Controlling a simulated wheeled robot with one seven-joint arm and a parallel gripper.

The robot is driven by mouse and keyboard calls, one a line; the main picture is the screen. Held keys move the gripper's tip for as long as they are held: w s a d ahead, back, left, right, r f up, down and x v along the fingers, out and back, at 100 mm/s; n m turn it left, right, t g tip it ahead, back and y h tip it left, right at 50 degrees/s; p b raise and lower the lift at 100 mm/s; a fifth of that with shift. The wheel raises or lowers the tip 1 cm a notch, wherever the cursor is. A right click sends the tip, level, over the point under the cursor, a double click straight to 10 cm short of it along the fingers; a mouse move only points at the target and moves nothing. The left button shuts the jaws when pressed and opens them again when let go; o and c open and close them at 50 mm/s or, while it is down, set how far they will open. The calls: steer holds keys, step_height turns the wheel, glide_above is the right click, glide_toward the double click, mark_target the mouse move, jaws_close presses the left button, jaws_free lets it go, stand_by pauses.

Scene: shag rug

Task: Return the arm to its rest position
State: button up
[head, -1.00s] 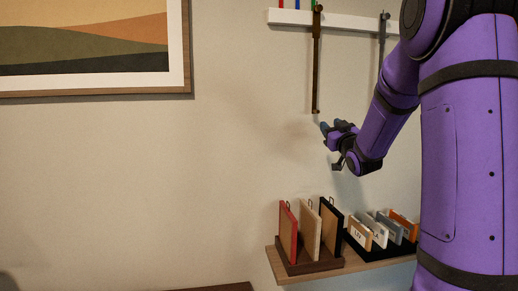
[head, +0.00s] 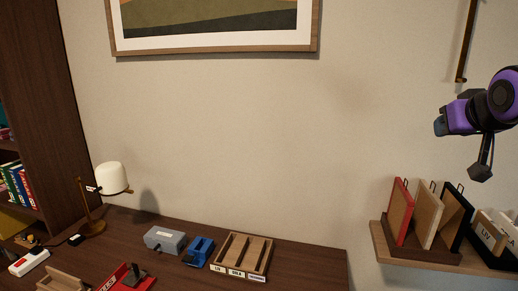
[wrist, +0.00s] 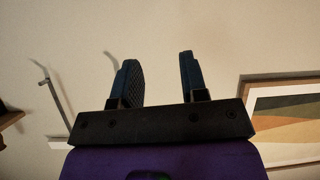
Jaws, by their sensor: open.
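My gripper (wrist: 157,78) is open and empty in the wrist view, its two dark fingers apart with bare wall beyond them. In the head view my gripper (head: 440,124) is at the right edge, in front of the wall and above the small shelf. The purple wrist of my arm shows there, and the rest of the arm is out of the picture. Nothing touches the fingers in either view.
A wall shelf (head: 440,256) at the right holds upright boards and labelled cards below my gripper. A dark bracket (head: 466,45) hangs above it. A desk (head: 310,262) carries a lamp (head: 113,180), a grey box (head: 163,240) and a slotted wooden tray (head: 243,254). The mid wall is clear.

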steer(key=s+a+f+g+y, duration=0.1)
steer(key=s+a+f+g, duration=0.1)
steer(key=s, duration=0.4)
steer(key=s+a+f+n+g+y, duration=0.1)
steer(key=s+a+f+g, duration=0.1)
steer(key=s+a, duration=0.2)
steer(key=s+a+f+g+y, duration=0.1)
steer(key=s+a+f+g, duration=0.1)
steer(key=s, duration=0.6)
steer(key=shift+s+a+n+g, duration=0.3)
steer(key=shift+s+a, duration=0.05)
steer(key=shift+a, duration=0.45)
steer(key=shift+o, duration=0.4)
